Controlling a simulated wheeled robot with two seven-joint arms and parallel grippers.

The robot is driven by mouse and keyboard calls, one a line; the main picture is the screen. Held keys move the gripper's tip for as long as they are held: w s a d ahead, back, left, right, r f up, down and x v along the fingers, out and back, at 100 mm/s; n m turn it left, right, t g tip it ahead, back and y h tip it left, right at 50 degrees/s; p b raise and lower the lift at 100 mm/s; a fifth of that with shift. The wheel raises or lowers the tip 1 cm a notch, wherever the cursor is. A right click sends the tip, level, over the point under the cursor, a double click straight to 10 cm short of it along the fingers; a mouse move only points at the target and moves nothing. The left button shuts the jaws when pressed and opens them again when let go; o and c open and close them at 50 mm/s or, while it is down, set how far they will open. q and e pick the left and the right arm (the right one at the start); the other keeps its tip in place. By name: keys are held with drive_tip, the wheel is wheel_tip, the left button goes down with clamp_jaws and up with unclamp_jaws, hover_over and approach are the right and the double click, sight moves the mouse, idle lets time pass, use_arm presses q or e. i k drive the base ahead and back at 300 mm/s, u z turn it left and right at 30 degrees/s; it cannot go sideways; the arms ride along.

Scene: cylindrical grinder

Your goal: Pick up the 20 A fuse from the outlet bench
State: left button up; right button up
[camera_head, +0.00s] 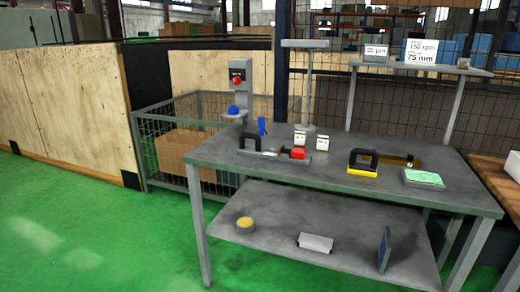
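A grey metal bench (420,200) stands in the middle and right of the head view. Two small whitish blocks, one (300,138) and another (322,143), stand upright side by side near the middle of its top. They may be fuses, but their markings are too small to read, so I cannot tell which is 20 A. Neither of my grippers is in view, and nothing touches the blocks.
In front of the blocks are a black-handled tool (249,142) and a red part (298,153). A yellow-and-black tool (363,162) and a green pad (423,178) lie to the right. A mesh cage (160,150) stands left. The green floor (100,235) in front is clear.

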sight(323, 141)
drive_tip(key=u, duration=0.95)
drive_tip(key=i, duration=1.1)
drive_tip(key=z, duration=0.5)
